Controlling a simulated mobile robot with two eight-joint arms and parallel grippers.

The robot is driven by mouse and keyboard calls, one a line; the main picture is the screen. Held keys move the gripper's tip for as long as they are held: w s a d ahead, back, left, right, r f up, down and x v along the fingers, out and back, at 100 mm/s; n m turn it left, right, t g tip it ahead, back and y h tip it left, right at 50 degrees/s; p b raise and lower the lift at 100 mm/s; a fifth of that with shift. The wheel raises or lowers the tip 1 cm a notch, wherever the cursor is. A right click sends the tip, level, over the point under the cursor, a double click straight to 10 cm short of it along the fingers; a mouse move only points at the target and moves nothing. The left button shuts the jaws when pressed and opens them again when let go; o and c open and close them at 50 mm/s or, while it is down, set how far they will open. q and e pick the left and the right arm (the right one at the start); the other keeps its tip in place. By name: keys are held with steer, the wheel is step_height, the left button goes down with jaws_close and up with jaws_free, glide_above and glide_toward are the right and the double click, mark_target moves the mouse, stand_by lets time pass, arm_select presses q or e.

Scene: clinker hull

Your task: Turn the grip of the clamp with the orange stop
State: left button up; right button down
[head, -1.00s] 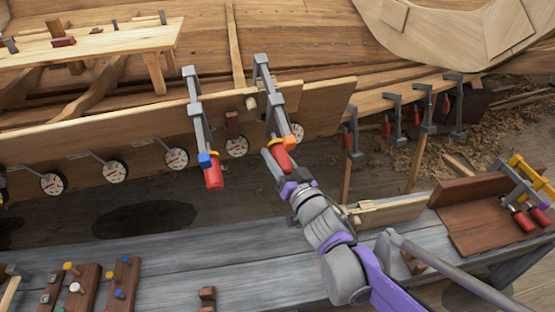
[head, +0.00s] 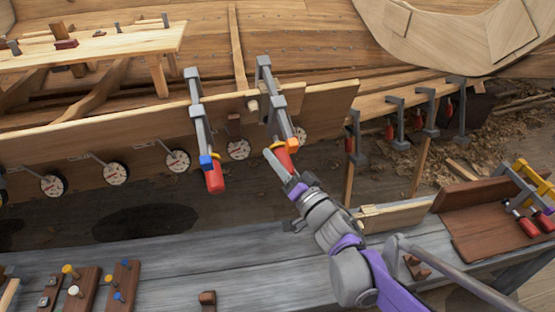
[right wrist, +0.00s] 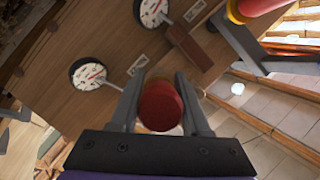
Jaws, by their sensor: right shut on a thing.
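The clamp with the orange stop (head: 292,143) hangs on the upper edge of the plank, right of centre in the head view. Its red grip (head: 286,160) points down toward me and is partly hidden by my right gripper (head: 279,163). In the right wrist view the round end of the red grip (right wrist: 160,106) sits between the two fingers of my right gripper (right wrist: 159,100), which is shut on it. A second clamp with a blue stop (head: 206,161) and its own red grip (head: 214,179) hangs to the left. My left gripper is not in view.
Several dial gauges (head: 178,161) sit along the plank (head: 80,145). More clamps (head: 397,122) hang at right. The grey bench (head: 200,265) below holds peg blocks (head: 122,285) and a wooden tray (head: 470,230) with red-handled yellow clamps.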

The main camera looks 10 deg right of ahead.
steer(key=shift+c, duration=1.9)
jaws_free()
steer(key=shift+s, duration=0.1)
steer(key=p+v, duration=0.2)
steer(key=v, duration=0.8)
steer(key=shift+s, duration=0.35)
steer(key=shift+d+f, duration=0.1)
steer(key=shift+d, duration=0.05)
